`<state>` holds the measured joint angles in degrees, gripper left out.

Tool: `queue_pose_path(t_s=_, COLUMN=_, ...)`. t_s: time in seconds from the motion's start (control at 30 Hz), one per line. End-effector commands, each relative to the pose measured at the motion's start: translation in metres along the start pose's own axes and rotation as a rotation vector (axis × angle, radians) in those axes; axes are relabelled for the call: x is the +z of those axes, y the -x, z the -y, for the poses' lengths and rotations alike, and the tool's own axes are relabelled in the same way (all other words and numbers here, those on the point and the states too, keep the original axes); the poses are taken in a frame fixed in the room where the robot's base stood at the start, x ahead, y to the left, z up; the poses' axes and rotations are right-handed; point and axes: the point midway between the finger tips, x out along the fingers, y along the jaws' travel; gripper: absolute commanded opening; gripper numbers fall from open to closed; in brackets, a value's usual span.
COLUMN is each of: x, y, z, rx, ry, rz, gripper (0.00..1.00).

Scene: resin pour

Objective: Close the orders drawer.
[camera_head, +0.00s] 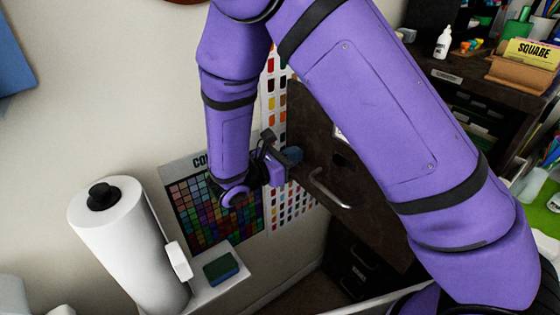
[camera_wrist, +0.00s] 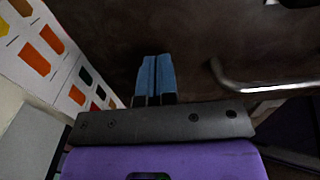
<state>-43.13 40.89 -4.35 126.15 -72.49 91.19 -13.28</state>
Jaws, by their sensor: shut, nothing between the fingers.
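A dark brown drawer front (camera_head: 318,150) with a curved metal handle (camera_head: 328,190) stands out from a dark cabinet, right of my gripper in the head view. My gripper (camera_head: 293,156) is at the drawer front, left of the handle. In the wrist view its blue fingertips (camera_wrist: 156,75) are together and empty, pointing at the dark front (camera_wrist: 190,35), with the handle (camera_wrist: 265,86) to their right. I cannot tell whether the tips touch the front. My arm hides much of the drawer and its label.
Colour charts (camera_head: 215,200) hang on the wall behind my gripper. A paper towel roll (camera_head: 128,240) and a green-blue sponge (camera_head: 221,268) are at the lower left. Lower drawers (camera_head: 355,265) sit below the open front. A cluttered desk (camera_head: 470,80) is at the right.

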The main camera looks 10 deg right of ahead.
Motion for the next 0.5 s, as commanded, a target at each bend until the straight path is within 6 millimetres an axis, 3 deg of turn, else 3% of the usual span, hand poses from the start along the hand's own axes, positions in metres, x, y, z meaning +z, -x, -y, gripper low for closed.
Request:
queue_pose_path(t_s=0.2, x=0.0002, y=-0.014, z=0.0003, rx=0.0, ry=0.0, rz=0.001, gripper=0.0)
queue_pose_path(t_s=0.5, x=0.0001, y=-0.0149, z=0.0002, rx=0.0, ry=0.0, rz=0.0, gripper=0.0)
